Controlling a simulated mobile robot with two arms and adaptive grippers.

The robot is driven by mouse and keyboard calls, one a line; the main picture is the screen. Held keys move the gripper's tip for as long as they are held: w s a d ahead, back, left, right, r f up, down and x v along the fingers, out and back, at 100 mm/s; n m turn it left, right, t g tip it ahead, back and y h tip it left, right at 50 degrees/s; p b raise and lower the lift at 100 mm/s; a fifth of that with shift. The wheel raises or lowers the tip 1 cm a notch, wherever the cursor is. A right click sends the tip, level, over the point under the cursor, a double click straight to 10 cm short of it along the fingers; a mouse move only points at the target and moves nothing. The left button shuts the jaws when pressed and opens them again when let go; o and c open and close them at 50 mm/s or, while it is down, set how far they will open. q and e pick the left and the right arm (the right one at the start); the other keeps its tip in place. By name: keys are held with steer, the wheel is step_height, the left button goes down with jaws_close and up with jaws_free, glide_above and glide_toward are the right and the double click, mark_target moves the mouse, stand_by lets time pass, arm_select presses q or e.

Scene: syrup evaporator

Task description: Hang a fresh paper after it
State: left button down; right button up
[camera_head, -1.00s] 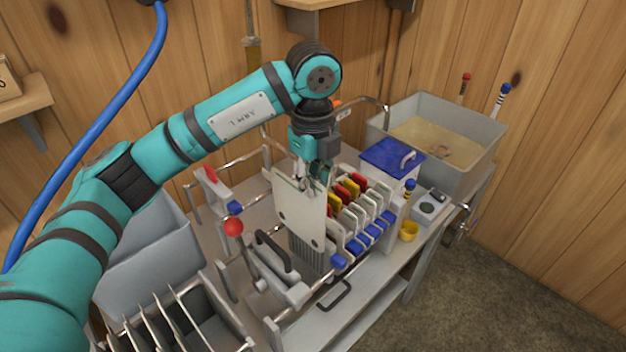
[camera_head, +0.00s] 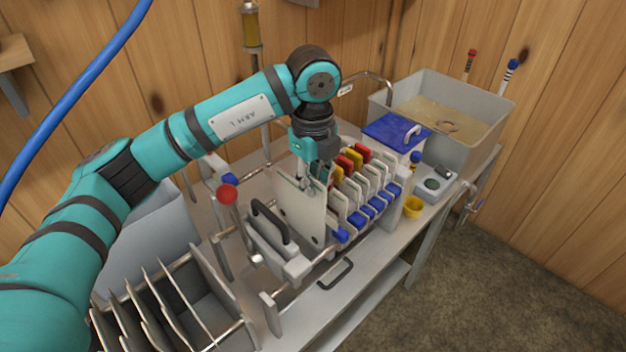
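My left gripper (camera_head: 314,184) points down over the filter press. It is shut on the top edge of a flat pale sheet (camera_head: 299,208) with dark holes near its lower corners, which looks like a filter paper. The sheet hangs upright between the press's grey end block with a black handle (camera_head: 268,222) and the row of pale plates (camera_head: 352,205). These plates have red, yellow and blue tabs. The sheet's lower edge is partly hidden behind the end block, so I cannot tell whether it touches the rails. My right gripper is not in view.
A grey bin (camera_head: 243,322) with several upright sheets stands at the lower left. A red ball-ended lever (camera_head: 228,195) rises beside the end block.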

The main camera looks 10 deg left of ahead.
arm_select(q)
step_height(320, 180, down, 7)
steer(key=b, duration=0.5)
stand_by(0.8)
steer(key=shift+f, duration=0.1)
steer(key=c, duration=1.1)
jaws_free()
steer(key=shift+r+p, duration=2.15)
steer(key=shift+r, duration=1.9)
